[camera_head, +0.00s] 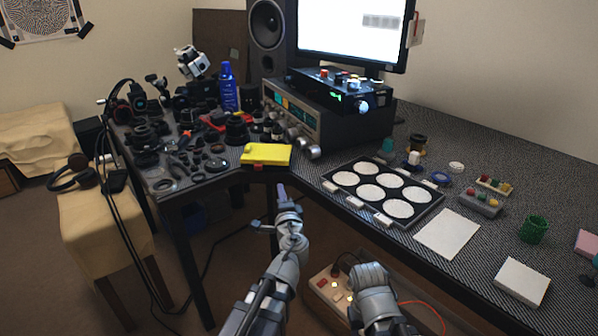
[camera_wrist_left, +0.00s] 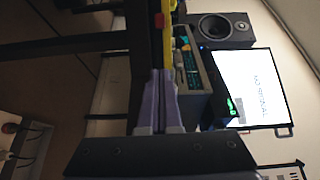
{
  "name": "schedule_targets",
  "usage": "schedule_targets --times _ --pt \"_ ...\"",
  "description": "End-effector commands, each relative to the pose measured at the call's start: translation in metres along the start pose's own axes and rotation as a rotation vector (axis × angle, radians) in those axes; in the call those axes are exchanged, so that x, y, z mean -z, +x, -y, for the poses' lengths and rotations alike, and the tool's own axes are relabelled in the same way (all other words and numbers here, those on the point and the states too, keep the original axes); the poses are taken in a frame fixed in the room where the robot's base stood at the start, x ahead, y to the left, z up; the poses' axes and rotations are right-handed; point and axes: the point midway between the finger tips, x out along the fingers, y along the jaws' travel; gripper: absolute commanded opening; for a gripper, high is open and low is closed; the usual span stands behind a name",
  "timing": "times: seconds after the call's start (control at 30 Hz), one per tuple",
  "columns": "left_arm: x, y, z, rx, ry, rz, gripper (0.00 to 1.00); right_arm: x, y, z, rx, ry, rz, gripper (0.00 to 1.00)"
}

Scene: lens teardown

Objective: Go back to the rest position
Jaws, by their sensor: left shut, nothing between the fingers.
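My left gripper (camera_head: 282,190) is in the middle of the head view, its arm reaching up from the bottom edge. Its narrow fingers point toward the desk's inner corner, just below a yellow case (camera_head: 266,154) in the picture. In the left wrist view the fingers (camera_wrist_left: 161,85) lie together, shut and empty. The yellow case shows there as a strip beyond the fingertips. My right arm (camera_head: 372,288) shows at the bottom right of centre in the head view. Its gripper cannot be made out.
The corner desk (camera_head: 475,255) carries a black tray (camera_head: 345,207) with white round pads, a receiver (camera_head: 292,120), and lens parts on the left. A lit power strip (camera_head: 322,292) is near my right arm. A cloth-covered stool (camera_head: 95,215) stands left. Floor shows between desk and stool.

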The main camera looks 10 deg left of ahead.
Motion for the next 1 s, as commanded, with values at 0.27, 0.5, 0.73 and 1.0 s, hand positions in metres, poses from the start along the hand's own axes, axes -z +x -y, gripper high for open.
schedule_targets --times 0.27,0.5,0.73,1.0 --pt "-0.025 -0.048 -0.082 -0.334 -0.361 0.301 0.00 0.000 0.000 0.000 0.000 0.000 0.000 0.50" --pt "-0.007 -0.152 -0.178 -0.830 -0.558 0.568 0.00 0.000 0.000 0.000 0.000 0.000 0.000 0.50" --pt "0.020 -0.245 -0.215 -1.206 -0.574 0.699 0.00 0.000 0.000 0.000 0.000 0.000 0.000 0.50" --pt "0.032 -0.287 -0.180 -1.371 -0.555 0.741 0.00 -0.002 -0.040 -0.004 0.001 0.001 0.000 0.50"
